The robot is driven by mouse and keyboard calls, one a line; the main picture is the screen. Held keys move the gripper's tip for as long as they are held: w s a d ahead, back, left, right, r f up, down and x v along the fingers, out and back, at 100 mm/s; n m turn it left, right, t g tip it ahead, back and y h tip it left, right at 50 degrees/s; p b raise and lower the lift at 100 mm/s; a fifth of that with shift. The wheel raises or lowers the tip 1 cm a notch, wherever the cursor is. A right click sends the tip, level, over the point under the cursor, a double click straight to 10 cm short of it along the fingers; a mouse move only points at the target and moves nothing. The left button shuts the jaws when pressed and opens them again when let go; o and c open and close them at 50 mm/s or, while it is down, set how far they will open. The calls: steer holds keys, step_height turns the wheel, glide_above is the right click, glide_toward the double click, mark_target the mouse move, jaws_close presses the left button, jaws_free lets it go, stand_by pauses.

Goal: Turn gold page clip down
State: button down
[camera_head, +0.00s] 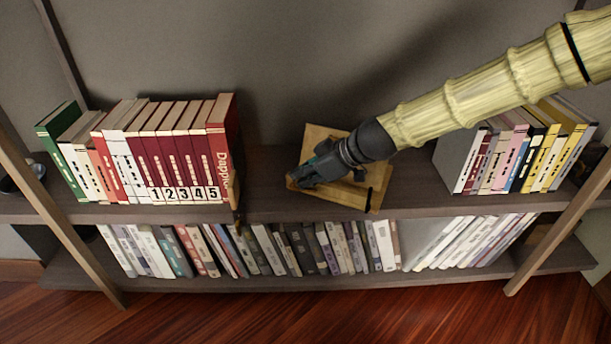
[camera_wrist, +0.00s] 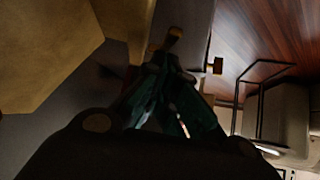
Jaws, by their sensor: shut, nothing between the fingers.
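A tan wooden book stand (camera_head: 322,135) is on the upper shelf, right of the red books. It fills the upper left of the wrist view (camera_wrist: 40,50). My gripper (camera_head: 296,181) is at the stand's front left corner, its fingers shut and empty. In the wrist view the dark teal fingers (camera_wrist: 163,58) come together just below a small gold piece (camera_wrist: 174,34), apparently a page clip. Contact cannot be told. A second small gold-and-dark piece (camera_wrist: 216,66) is to its right. A dark clip-like piece (camera_head: 369,199) shows at the stand's front right.
Numbered red books (camera_head: 180,160) stand on the left of the upper shelf (camera_head: 270,190). More books (camera_head: 515,155) stand at the right. The lower shelf holds a long row of books (camera_head: 300,248). Some shelf surface is bare on both sides of the stand.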

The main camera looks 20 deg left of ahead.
steer(key=shift+a, duration=0.15)
steer(key=shift+r+p, duration=0.45)
steer(key=shift+r, duration=0.1)
steer(key=r+p, duration=0.3)
steer(key=shift+a+r, duration=0.3)
steer(key=shift+a, duration=0.05)
steer(key=s+d+r+p, duration=0.1)
steer(key=d+r+p, duration=0.3)
steer(key=d, duration=0.5)
steer(key=a+r+h+p, duration=0.1)
steer(key=p, duration=0.4)
steer(key=a+r+h+p, duration=0.1)
steer(key=p, duration=0.5)
steer(key=a+r+h+p, duration=0.1)
steer(key=r+p, duration=0.1)
steer(key=p, duration=0.3)
steer(key=shift+w+a, duration=0.3)
steer(key=shift+a, duration=0.1)
steer(key=shift+f, duration=0.15)
